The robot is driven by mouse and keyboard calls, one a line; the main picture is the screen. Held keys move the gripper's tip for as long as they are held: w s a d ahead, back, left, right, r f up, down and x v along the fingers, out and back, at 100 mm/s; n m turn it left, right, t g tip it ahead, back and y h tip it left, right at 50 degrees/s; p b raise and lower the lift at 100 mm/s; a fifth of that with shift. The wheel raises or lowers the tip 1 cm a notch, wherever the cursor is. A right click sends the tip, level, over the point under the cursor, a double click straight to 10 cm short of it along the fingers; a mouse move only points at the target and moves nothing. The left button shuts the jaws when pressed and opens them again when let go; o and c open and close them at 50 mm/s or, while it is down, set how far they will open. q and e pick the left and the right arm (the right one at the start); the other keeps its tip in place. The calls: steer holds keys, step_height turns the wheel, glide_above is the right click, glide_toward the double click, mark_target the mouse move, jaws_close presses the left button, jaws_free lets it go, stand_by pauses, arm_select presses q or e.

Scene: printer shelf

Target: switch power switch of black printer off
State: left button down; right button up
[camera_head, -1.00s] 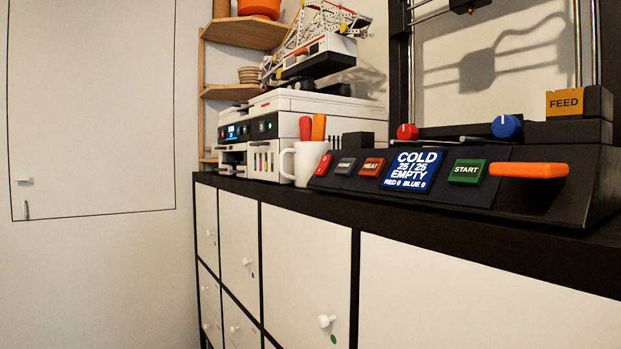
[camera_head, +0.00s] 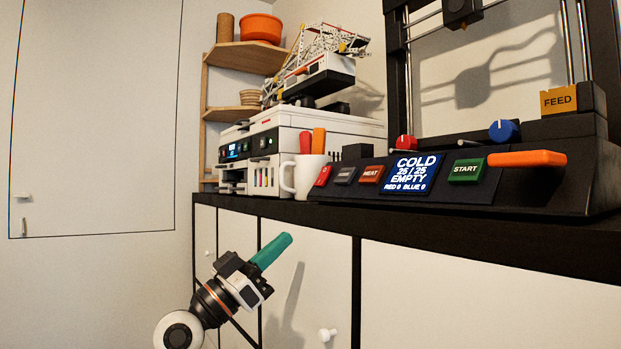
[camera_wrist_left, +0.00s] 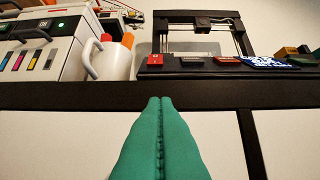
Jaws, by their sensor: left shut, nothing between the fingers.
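The black printer (camera_head: 545,192) stands on top of the cabinet, with a sloped front panel. A small red switch (camera_head: 323,176) is at the left end of that panel. It also shows in the left wrist view (camera_wrist_left: 155,60), above and beyond my fingertips. The panel screen (camera_head: 411,172) reads COLD, 25 / 25, EMPTY. My left gripper (camera_head: 288,238) has teal fingers pressed together with nothing between them. It is in front of the cabinet doors, below the top and apart from the printer. In the left wrist view its fingers (camera_wrist_left: 160,102) point toward the cabinet's dark edge. My right gripper is not in view.
A white mug (camera_head: 308,178) with red and orange handles in it stands just left of the switch. A white printer (camera_head: 290,130) with a model crane (camera_head: 320,70) on it is farther left. The cabinet's dark top edge (camera_head: 450,220) lies between my gripper and the panel.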

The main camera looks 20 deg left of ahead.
mark_target(323, 176)
arm_select(q)
step_height(323, 176, up, 7)
steer(key=s+a+t+h, duration=0.1)
steer(key=s+a, duration=0.1)
steer(key=shift+a+h, duration=0.3)
steer(key=shift+a, duration=0.05)
steer(key=shift+f, duration=0.1)
steer(key=w+d+r+p, duration=0.1)
steer(key=w+d+p, duration=0.1)
steer(key=w+d+r+p, duration=0.2)
steer(key=w, duration=0.1)
steer(key=w+d+r+p, duration=0.2)
steer(key=w, duration=0.1)
steer(key=shift+w+d, duration=0.2)
steer(key=shift+d, duration=0.05)
